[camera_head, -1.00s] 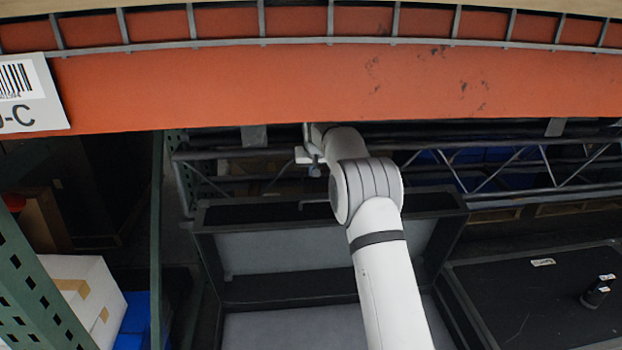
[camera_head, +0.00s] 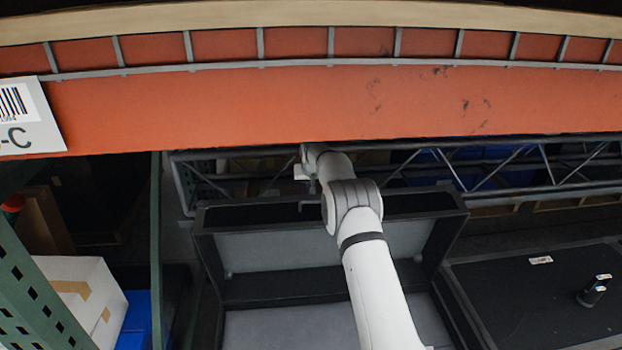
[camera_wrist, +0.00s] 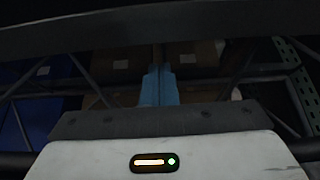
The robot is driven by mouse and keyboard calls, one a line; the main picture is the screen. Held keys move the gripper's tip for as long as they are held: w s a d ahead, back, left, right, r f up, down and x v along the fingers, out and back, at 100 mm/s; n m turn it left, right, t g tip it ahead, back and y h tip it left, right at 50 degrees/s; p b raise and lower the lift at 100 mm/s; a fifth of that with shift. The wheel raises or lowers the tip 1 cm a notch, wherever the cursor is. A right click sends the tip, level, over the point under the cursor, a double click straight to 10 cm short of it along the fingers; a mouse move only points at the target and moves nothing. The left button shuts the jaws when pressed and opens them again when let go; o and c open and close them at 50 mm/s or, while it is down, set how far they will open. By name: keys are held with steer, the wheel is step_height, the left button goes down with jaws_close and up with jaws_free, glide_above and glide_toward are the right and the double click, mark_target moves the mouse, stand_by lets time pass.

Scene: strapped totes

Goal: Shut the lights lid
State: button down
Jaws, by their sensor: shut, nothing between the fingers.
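A dark case with a grey lining stands open in the middle of the head view; I take its raised lid (camera_head: 330,250) to be the lights lid, though no name on it is readable. The lid stands up at the back, and the grey inside of the case body (camera_head: 290,328) shows below it. My arm reaches over the case. My gripper (camera_head: 303,172) is above and behind the lid's top edge, partly hidden by my wrist; I cannot tell whether it touches the lid. In the wrist view the light-blue fingers (camera_wrist: 158,86) are together and empty.
An orange rack beam (camera_head: 300,105) crosses close above the arm. A grey metal truss (camera_head: 500,170) runs behind the lid. A closed dark tote (camera_head: 530,300) sits at right with a small black object (camera_head: 594,291) on it. A white box (camera_head: 80,290) and green upright (camera_head: 157,250) stand at left.

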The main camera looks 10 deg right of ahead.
steer(key=shift+s+f+p, duration=0.15)
steer(key=shift+s+p, duration=0.25)
steer(key=shift+s, duration=1.3)
steer(key=shift+d+f, duration=0.1)
